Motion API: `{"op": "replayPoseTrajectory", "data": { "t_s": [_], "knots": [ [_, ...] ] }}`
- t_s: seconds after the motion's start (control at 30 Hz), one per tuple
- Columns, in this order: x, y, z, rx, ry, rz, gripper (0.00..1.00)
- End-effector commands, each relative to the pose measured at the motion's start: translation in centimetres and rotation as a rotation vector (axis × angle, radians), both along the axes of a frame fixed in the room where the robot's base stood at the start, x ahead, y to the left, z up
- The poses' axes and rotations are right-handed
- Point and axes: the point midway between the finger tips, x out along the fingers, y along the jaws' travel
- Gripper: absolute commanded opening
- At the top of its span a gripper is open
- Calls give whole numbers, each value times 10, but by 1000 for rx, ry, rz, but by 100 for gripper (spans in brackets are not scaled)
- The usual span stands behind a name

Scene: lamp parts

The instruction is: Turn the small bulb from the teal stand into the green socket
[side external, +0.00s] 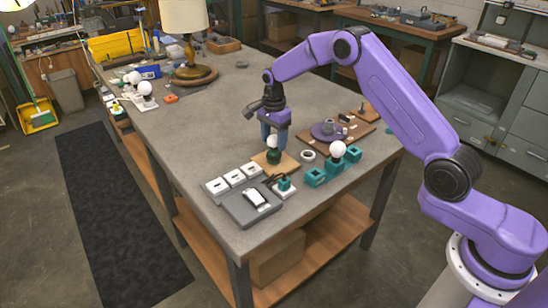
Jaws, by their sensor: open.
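My gripper (273,140) points down over the wooden board at the front of the table, its fingers open on either side of a small white bulb (272,144). The bulb sits upright at the top of the dark green socket (274,157) on that board. How deep it is seated is too small to tell, and the fingers partly hide it. The teal stand (316,178) is to the right, with a larger white bulb (338,149) upright in its far part. Its nearer holders show no bulb.
A grey switch box (240,210) and white switch plates (235,178) lie left of the board. A small teal part on a white base (284,187) is close in front. The table's middle is clear.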

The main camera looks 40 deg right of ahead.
Motion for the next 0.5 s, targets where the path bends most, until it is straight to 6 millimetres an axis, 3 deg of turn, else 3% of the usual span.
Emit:
{"op": "replayPoseTrajectory", "data": {
  "t_s": [0.5],
  "knots": [
    [0,0,0,0,0,392,60]
  ]
}}
